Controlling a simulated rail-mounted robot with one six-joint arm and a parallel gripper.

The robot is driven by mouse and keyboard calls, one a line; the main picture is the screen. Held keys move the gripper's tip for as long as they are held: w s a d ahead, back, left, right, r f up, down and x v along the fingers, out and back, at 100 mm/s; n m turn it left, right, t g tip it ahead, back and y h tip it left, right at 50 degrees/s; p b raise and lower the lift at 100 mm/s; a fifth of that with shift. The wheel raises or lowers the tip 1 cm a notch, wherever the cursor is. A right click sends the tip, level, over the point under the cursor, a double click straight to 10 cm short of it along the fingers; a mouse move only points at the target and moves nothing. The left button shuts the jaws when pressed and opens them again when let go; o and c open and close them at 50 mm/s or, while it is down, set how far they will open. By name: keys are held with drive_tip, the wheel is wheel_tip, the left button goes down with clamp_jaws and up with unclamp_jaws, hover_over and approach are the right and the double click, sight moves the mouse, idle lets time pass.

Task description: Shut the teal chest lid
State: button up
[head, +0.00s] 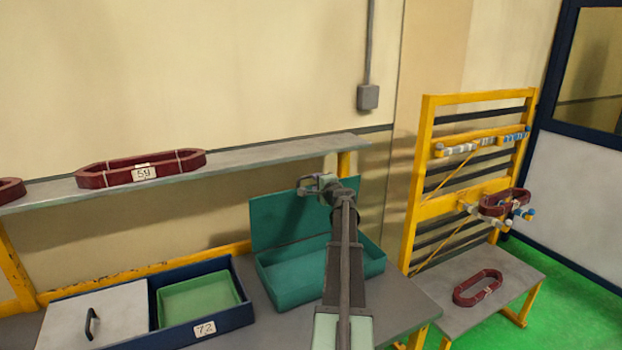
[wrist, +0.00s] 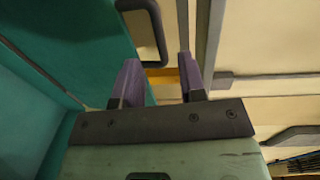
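The teal chest (head: 290,288) stands on the grey bench with its lid (head: 285,218) raised upright at the back. The inside looks empty where it shows; my arm hides its right part. My gripper (head: 312,184) is at the lid's upper right edge. In the wrist view, its two purple fingers (wrist: 160,82) are apart with nothing held between them. A dark handle (wrist: 158,45) shows just beyond the fingertips, beside the teal lid panel (wrist: 75,35). I cannot tell whether a finger touches the handle.
Left of the chest is a navy box (head: 240,318) labelled 72, with a green tray (head: 198,298) and a grey sliding cover (head: 95,322). A shelf (head: 250,152) behind holds a dark red coil (head: 120,172) labelled 59. A yellow rack (head: 425,180) stands to the right.

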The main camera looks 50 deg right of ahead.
drive_tip(key=x, duration=0.7)
drive_tip(key=shift+w+d, duration=0.15)
drive_tip(key=shift+w, duration=0.05)
drive_tip(key=shift+s, duration=0.1)
clamp_jaws()
